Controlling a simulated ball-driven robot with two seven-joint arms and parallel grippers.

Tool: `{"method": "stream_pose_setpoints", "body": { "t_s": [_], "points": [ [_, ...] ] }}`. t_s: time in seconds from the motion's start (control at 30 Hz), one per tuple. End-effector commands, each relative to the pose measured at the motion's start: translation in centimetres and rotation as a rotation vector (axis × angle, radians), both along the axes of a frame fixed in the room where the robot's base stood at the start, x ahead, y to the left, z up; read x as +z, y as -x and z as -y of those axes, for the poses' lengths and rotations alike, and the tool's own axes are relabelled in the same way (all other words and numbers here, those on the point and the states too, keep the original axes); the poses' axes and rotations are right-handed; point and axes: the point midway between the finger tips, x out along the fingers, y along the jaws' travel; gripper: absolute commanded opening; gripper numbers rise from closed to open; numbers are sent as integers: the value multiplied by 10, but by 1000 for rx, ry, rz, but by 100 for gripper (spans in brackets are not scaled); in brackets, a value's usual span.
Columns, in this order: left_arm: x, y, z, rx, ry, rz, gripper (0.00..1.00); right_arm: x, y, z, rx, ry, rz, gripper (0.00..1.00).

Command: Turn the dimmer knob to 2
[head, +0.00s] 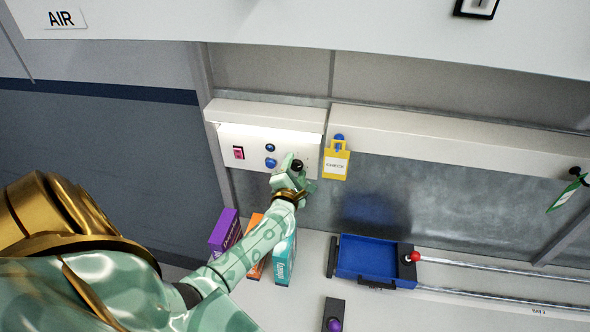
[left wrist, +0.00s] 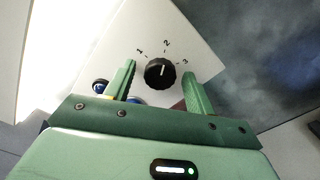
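The black dimmer knob (head: 298,165) sits on the white control panel (head: 228,133) on the wall. In the left wrist view the knob (left wrist: 160,73) faces me, with the marks 1, 2 and 3 printed around its upper side. Its white pointer line appears to point up, at or close to the 2. My left gripper (head: 297,174) is at the knob. In the left wrist view its two green fingers stand on either side of the knob, with a visible gap on each side. My right gripper is not in view.
The panel also has a red switch (head: 238,152) and blue buttons (head: 270,163). A yellow CHECK tag (head: 335,161) hangs close right of my gripper. Purple (head: 224,232), orange (head: 257,262) and teal (head: 285,258) boxes and a blue tray (head: 375,257) stand below.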

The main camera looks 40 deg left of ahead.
Motion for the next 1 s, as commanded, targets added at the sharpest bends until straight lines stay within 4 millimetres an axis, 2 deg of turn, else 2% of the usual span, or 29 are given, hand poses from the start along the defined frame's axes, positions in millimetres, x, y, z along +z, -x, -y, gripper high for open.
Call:
{"method": "stream_pose_setpoints", "body": {
  "t_s": [0.13,0.27,0.6,0.73,0.9,1.0],
  "points": [
    [-1,4,2,-1,1,0,55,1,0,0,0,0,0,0],
    [-1,20,11,0,1,-2,55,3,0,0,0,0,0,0],
    [-2,100,54,0,3,-3,55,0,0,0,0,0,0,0],
    [-2,123,67,1,2,-2,55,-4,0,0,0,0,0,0],
    [-1,140,77,0,0,-1,55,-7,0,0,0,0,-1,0],
    [-1,143,79,0,0,0,55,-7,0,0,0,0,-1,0]
  ]
}}
